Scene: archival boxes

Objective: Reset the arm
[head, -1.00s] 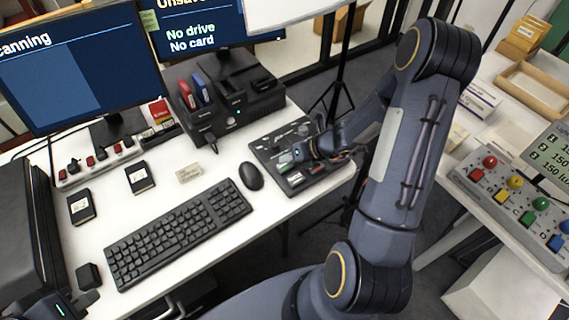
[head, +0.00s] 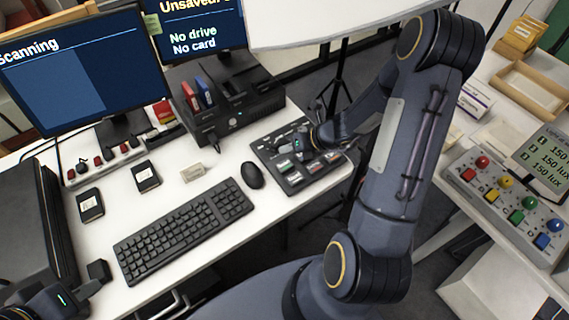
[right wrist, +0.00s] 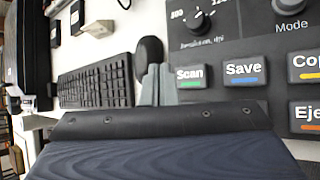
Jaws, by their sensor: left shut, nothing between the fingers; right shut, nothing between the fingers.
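My right arm reaches in from the right in the head view, and its gripper (head: 301,151) hovers over or close to the black control panel (head: 262,150). In the right wrist view, the shut grey fingertips (right wrist: 158,85) are beside the panel's left edge, near the Scan button (right wrist: 190,76) and Save button (right wrist: 243,70). Whether they touch anything I cannot tell. My left gripper (head: 88,290) is at the lower left corner of the head view, shut and empty, near a small black block (head: 99,271).
A keyboard (head: 185,234), mouse (head: 252,175) and black drives (head: 90,205) lie on the white desk. Monitors (head: 75,70) and a dock (head: 235,105) stand behind. A white panel (head: 330,25) hangs at the top. A light control box (head: 505,200) is on the right table.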

